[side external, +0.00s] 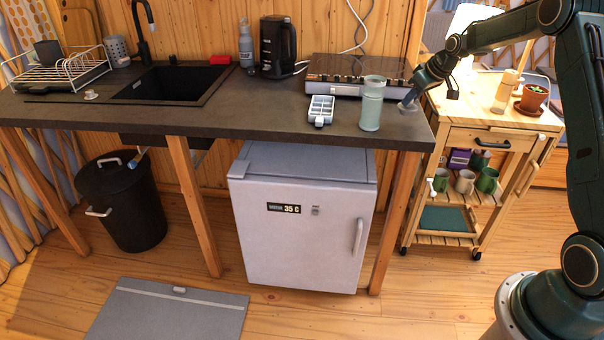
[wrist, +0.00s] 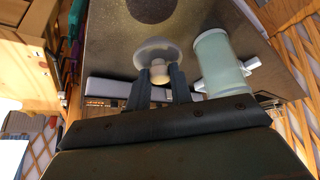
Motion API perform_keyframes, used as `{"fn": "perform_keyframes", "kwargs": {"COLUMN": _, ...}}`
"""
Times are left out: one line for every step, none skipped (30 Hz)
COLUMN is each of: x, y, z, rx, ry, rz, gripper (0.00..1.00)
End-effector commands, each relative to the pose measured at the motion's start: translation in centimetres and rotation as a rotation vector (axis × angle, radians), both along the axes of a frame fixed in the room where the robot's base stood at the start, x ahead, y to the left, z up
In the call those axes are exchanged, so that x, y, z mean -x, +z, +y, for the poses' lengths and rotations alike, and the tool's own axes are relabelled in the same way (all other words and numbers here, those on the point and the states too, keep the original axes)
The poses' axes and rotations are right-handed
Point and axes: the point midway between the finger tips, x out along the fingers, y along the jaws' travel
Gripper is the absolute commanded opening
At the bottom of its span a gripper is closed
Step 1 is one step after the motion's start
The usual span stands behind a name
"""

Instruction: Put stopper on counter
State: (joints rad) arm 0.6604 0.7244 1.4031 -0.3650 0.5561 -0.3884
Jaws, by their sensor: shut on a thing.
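The stopper (wrist: 152,50) is a pale, translucent round disc with a small knob. In the wrist view my gripper (wrist: 162,78) is shut on its knob, one dark finger on each side. In the side view the stopper (side external: 408,107) shows as a small pale shape below my gripper (side external: 411,97), at the right end of the dark counter (side external: 260,118). It is at or just above the counter top; I cannot tell whether it touches. A pale green cylinder (side external: 371,105) stands upright just left of it, and also shows in the wrist view (wrist: 217,62).
A kettle (side external: 278,47) and bottle (side external: 246,48) stand farther left. A small pale knobbed piece (side external: 91,95) lies left of the sink (side external: 172,84). The front middle counter is clear.

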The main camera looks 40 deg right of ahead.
Motion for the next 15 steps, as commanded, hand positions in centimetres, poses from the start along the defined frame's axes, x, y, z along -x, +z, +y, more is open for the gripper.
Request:
{"fn": "perform_keyframes", "kwargs": {"x": 0.0, "y": 0.0, "z": 0.0, "rx": 0.000, "ry": 0.000, "rz": 0.000, "gripper": 0.00}}
{"fn": "perform_keyframes", "kwargs": {"x": 0.0, "y": -0.1, "z": 0.0, "rx": 0.000, "ry": 0.000, "rz": 0.000, "gripper": 0.00}}
{"fn": "perform_keyframes", "kwargs": {"x": 0.0, "y": -0.2, "z": 0.0, "rx": 0.000, "ry": 0.000, "rz": 0.001, "gripper": 0.00}}
{"fn": "perform_keyframes", "kwargs": {"x": 0.0, "y": -0.4, "z": 0.0, "rx": -0.001, "ry": 0.000, "rz": 0.001, "gripper": 0.00}}
{"fn": "perform_keyframes", "kwargs": {"x": 0.0, "y": -0.6, "z": 0.0, "rx": -0.001, "ry": 0.000, "rz": 0.002, "gripper": 0.00}}
{"fn": "perform_keyframes", "kwargs": {"x": 0.0, "y": -0.9, "z": 0.0, "rx": -0.001, "ry": 0.000, "rz": 0.002, "gripper": 0.00}}
{"fn": "perform_keyframes", "kwargs": {"x": 0.0, "y": -1.2, "z": 0.0, "rx": -0.001, "ry": 0.000, "rz": 0.001, "gripper": 0.00}}
{"fn": "perform_keyframes", "kwargs": {"x": 0.0, "y": -1.6, "z": 0.0, "rx": -0.001, "ry": 0.000, "rz": 0.001, "gripper": 0.00}}
{"fn": "perform_keyframes", "kwargs": {"x": 0.0, "y": -2.1, "z": 0.0, "rx": -0.003, "ry": -0.001, "rz": 0.002, "gripper": 0.00}}
{"fn": "perform_keyframes", "kwargs": {"x": 0.0, "y": -2.5, "z": 0.0, "rx": -0.003, "ry": -0.001, "rz": 0.003, "gripper": 0.00}}
{"fn": "perform_keyframes", "kwargs": {"x": 0.0, "y": -2.9, "z": 0.1, "rx": -0.002, "ry": 0.000, "rz": 0.002, "gripper": 0.00}}
{"fn": "perform_keyframes", "kwargs": {"x": 0.0, "y": -3.3, "z": 0.1, "rx": -0.002, "ry": 0.000, "rz": 0.002, "gripper": 0.00}}
{"fn": "perform_keyframes", "kwargs": {"x": 0.0, "y": -3.5, "z": 0.1, "rx": -0.002, "ry": 0.001, "rz": 0.002, "gripper": 0.00}}
{"fn": "perform_keyframes", "kwargs": {"x": 0.0, "y": -3.8, "z": 0.1, "rx": -0.002, "ry": 0.001, "rz": 0.002, "gripper": 0.00}}
{"fn": "perform_keyframes", "kwargs": {"x": 0.0, "y": -4.0, "z": 0.0, "rx": -0.001, "ry": 0.000, "rz": 0.001, "gripper": 0.00}}
